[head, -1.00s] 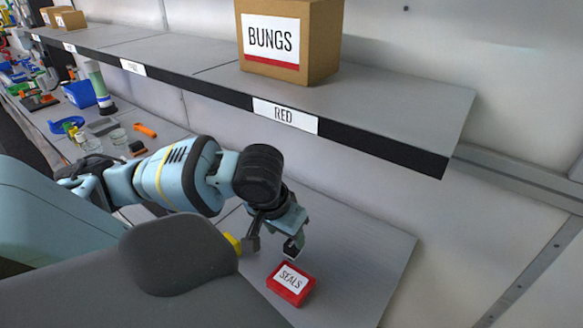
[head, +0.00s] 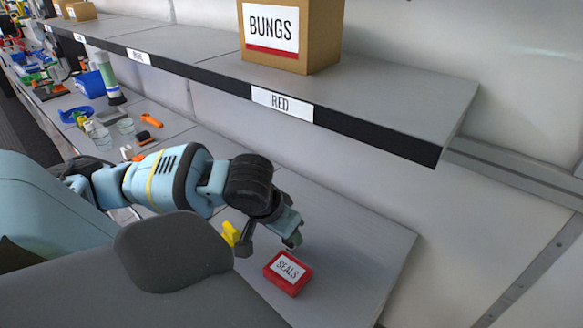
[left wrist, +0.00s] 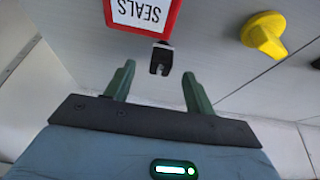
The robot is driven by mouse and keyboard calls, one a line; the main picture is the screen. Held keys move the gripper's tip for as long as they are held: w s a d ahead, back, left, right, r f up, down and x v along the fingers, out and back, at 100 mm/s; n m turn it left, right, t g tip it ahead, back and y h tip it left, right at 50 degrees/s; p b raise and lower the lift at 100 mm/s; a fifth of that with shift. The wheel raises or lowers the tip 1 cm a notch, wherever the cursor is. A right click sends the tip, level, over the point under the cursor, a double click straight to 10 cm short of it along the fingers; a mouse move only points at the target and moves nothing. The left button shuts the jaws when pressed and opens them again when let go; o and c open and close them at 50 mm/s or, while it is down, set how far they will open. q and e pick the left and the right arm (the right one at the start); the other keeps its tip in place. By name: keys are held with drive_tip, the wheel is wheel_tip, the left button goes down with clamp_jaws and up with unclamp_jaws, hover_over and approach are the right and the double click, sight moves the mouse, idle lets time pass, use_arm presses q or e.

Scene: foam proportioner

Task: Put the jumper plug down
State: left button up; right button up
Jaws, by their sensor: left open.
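The small black forked piece that looks like the jumper plug (left wrist: 161,58) shows in the left wrist view, just beyond and between my fingertips, close to the edge of the red SEALS box. My left gripper (left wrist: 158,74) is open, with both fingers clear of it. I cannot tell for certain whether the plug rests on the bench. In the head view my left gripper (head: 270,240) hangs over the bench behind the red SEALS box (head: 288,272); I cannot make out the plug clearly there. My right gripper is not in view.
A yellow knob-like piece (head: 230,234) stands left of the gripper; it also shows in the left wrist view (left wrist: 265,35). The shelf (head: 400,110) with a BUNGS box (head: 320,35) overhangs the back. The bench (head: 360,245) right of the SEALS box is clear.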

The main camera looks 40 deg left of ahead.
use_arm(q)
drive_tip(key=x, duration=0.5)
drive_tip(key=shift+w+a+b, duration=0.2)
drive_tip(key=shift+w+b, duration=0.05)
drive_tip(key=shift+b, duration=0.15)
drive_tip(key=shift+r, duration=0.1)
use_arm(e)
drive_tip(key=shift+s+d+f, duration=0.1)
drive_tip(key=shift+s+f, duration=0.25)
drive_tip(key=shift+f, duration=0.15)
